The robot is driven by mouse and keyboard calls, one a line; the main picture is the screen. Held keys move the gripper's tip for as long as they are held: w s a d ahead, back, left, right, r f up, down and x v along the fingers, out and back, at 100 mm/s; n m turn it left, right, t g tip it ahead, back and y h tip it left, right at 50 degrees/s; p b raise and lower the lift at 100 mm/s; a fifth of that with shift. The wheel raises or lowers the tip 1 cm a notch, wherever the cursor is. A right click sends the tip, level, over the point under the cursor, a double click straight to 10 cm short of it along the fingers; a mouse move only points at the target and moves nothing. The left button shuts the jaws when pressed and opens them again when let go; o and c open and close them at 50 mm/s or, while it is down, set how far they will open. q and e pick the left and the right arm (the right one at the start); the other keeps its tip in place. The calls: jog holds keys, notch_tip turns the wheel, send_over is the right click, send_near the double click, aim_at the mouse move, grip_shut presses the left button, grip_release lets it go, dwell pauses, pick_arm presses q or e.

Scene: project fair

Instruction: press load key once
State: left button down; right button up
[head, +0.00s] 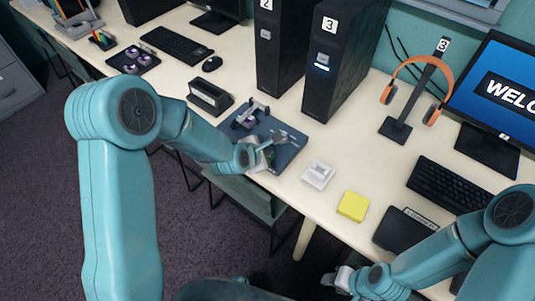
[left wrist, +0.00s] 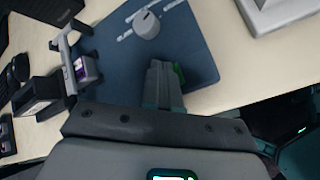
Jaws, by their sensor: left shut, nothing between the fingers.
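A dark blue board (head: 290,154) lies near the table's front edge; it also shows in the left wrist view (left wrist: 203,62). It carries a grey round knob (left wrist: 146,25) with pale bars beside it. A small green piece (left wrist: 179,73) shows on the board right beside my left fingertips, partly hidden by them. No label is readable, so I cannot tell which part is the load key. My left gripper (head: 268,148) is shut and empty, low over the board; whether it touches is unclear. My right gripper (head: 337,279) is at the bottom, off the table front, its fingers too small to judge.
A white square device (head: 319,174) and a yellow block (head: 353,206) stand right of the board. Black computer towers (head: 340,65) stand behind it. A dark holder (head: 210,96) is to its left. A headphone stand (head: 395,130) and keyboard (head: 452,184) are at right.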

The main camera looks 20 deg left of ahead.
pick_arm(q)
jog(key=shift+r, duration=0.85)
jog(key=shift+r+p, duration=1.65)
jog(key=shift+r, duration=0.9)
jog(key=shift+f, duration=0.1)
